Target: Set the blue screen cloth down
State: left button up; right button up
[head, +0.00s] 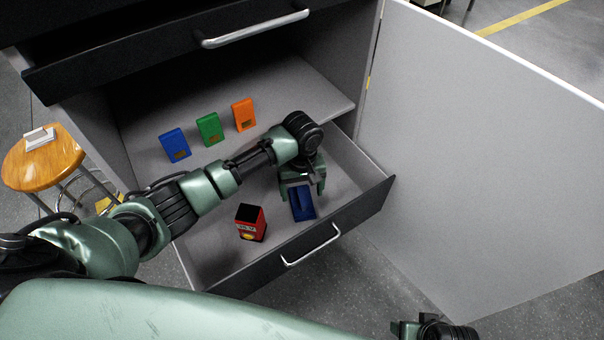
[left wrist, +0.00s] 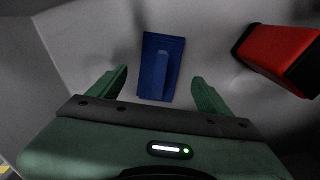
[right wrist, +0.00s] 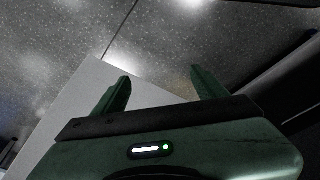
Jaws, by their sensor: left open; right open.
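The blue screen cloth (head: 303,204) lies flat on the floor of the open lower drawer, toward its right end. In the left wrist view the cloth (left wrist: 158,68) shows as a dark blue rectangle with a raised ridge along it. My left gripper (head: 303,184) is over the drawer, just above and behind the cloth, with its fingers apart and nothing between them; the cloth lies beyond the fingertips in the wrist view. My right gripper (right wrist: 160,88) is open and empty, away from the drawer, above the floor by the open door.
A red and black box (head: 250,222) stands in the drawer left of the cloth. Blue (head: 175,145), green (head: 209,129) and orange (head: 243,114) cases stand on the shelf behind. The grey door (head: 480,150) stands open at right. A wooden stool (head: 42,165) is at left.

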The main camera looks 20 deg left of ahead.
aim_at(302, 197)
pick_arm(q)
notch_tip(302, 197, up, 6)
jog(key=shift+r+p, duration=0.25)
jog(key=shift+p, duration=0.5)
jog(key=shift+r, duration=0.55)
pick_arm(e)
notch_tip(302, 197, down, 7)
jog(key=s, duration=0.2)
jog(key=shift+f+g, duration=0.2)
jog(key=shift+g, duration=0.1)
jog(key=shift+d, duration=0.1)
